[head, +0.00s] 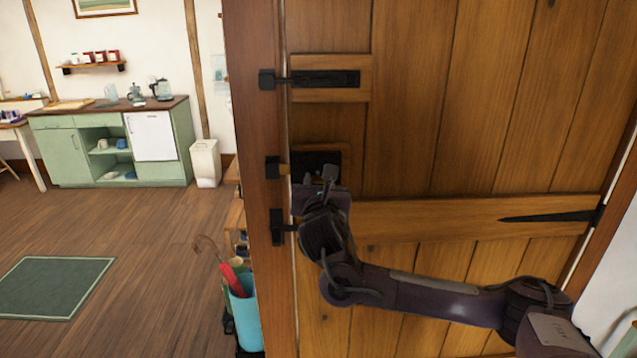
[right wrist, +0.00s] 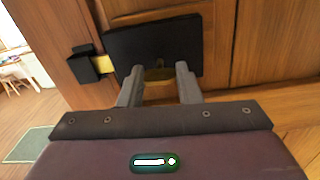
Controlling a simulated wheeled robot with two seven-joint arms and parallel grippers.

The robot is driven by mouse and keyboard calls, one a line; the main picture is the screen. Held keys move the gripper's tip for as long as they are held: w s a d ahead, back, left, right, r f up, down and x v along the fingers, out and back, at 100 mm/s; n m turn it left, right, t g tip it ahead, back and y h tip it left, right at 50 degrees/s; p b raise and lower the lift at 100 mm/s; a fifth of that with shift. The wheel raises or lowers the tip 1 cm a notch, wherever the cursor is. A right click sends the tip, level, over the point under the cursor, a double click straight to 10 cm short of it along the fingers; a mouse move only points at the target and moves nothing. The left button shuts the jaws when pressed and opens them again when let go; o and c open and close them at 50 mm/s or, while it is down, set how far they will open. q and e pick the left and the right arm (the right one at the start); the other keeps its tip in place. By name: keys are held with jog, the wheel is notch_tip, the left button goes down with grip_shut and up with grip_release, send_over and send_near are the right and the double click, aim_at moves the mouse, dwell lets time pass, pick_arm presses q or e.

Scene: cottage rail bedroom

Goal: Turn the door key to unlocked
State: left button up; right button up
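The wooden door (head: 410,110) carries a black lock box (head: 322,160) near its left edge, also seen in the right wrist view (right wrist: 180,40). A brass bolt (right wrist: 104,65) spans from the lock box to the black keeper (right wrist: 82,66) on the frame. A small, dark brass key (right wrist: 157,73) shows at the lower part of the box. My right gripper (right wrist: 159,72) faces the lock, its two fingers apart on either side of the key, with gaps showing. In the head view the right gripper (head: 328,178) covers the key. My left gripper is out of view.
A black slide bolt (head: 325,78) is above the lock and a black latch piece (head: 278,227) below it. A blue bin (head: 244,315) with an umbrella stands left of the door post. Beyond are open floor, a dark green rug (head: 55,287) and a green cabinet (head: 75,155).

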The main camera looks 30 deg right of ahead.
jog(key=c, duration=0.4)
jog(key=shift+c, duration=0.2)
jog(key=shift+m, duration=0.4)
jog(key=m, duration=2.9)
jog(key=shift+f, duration=0.15)
jog(key=m+b, duration=0.1)
jog(key=m, duration=0.4)
